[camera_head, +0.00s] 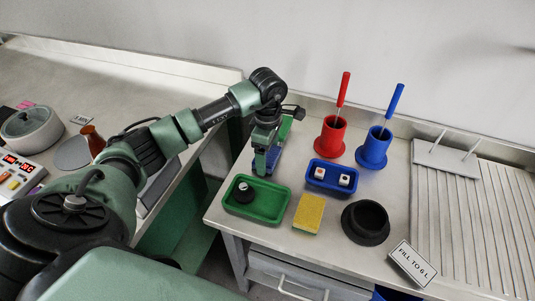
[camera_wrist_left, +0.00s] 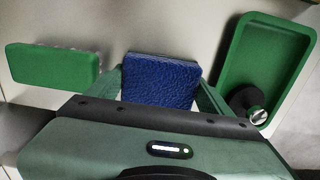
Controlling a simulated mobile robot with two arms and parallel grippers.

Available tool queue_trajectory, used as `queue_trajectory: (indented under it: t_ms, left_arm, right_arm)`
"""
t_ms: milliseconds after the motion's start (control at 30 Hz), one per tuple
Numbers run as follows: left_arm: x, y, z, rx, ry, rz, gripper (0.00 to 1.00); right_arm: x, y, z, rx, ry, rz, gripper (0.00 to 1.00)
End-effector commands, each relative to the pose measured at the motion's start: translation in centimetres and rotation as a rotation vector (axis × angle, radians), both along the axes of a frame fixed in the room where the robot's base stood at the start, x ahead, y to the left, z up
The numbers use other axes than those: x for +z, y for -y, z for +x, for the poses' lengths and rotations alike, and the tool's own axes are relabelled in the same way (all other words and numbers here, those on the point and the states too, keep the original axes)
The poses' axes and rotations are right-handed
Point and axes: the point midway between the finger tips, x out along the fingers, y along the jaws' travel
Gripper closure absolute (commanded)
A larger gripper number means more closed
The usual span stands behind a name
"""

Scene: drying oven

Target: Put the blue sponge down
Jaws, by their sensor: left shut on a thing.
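My left gripper (camera_head: 265,168) is shut on the blue sponge (camera_wrist_left: 160,80), with one finger on each side of it in the left wrist view. In the head view the blue sponge (camera_head: 274,156) is partly hidden by the gripper, behind the green tray. I cannot tell whether the sponge touches the counter. A green sponge (camera_wrist_left: 52,66) lies beside it, apart, and shows partly behind the gripper in the head view (camera_head: 286,127). A yellow sponge (camera_head: 308,213) lies flat nearer the front. My right gripper is not in view.
The green tray (camera_head: 232,207) holds a black-knobbed item. A blue tray (camera_head: 316,184) holds small white blocks. Red (camera_head: 330,138) and blue (camera_head: 374,148) cups hold brushes or tools. A black round bowl (camera_head: 366,222), a sign (camera_head: 412,264) and a ribbed drainboard (camera_head: 470,215) stand right.

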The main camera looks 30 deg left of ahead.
Motion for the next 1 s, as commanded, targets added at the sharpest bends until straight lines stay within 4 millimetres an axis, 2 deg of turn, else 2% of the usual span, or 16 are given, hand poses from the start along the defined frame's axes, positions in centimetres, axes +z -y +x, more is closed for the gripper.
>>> queue_trajectory:
  t_ms: [67,100,167,400,567,1000]
  left_arm:
    - [-0.4,0.0,0.0,0.0,0.0,0.001,0.57]
    - [-0.3,0.0,0.0,0.0,0.0,0.001,0.14]
    - [-0.3,0.0,0.0,0.0,0.0,0.001,0.0]
    - [-0.2,0.0,0.0,0.0,0.0,0.0,0.0]
    - [1.0,0.0,0.1,-0.001,0.005,0.0,0.0]
    - [9.8,0.0,0.1,-0.001,0.005,0.001,0.0]
  right_arm:
    - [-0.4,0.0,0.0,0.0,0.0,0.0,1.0]
    - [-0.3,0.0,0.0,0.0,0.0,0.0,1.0]
    - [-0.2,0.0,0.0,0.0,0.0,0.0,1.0]
    - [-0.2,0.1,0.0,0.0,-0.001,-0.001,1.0]
    - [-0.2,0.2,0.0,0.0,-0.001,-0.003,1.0]
    - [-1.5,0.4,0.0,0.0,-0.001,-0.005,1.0]
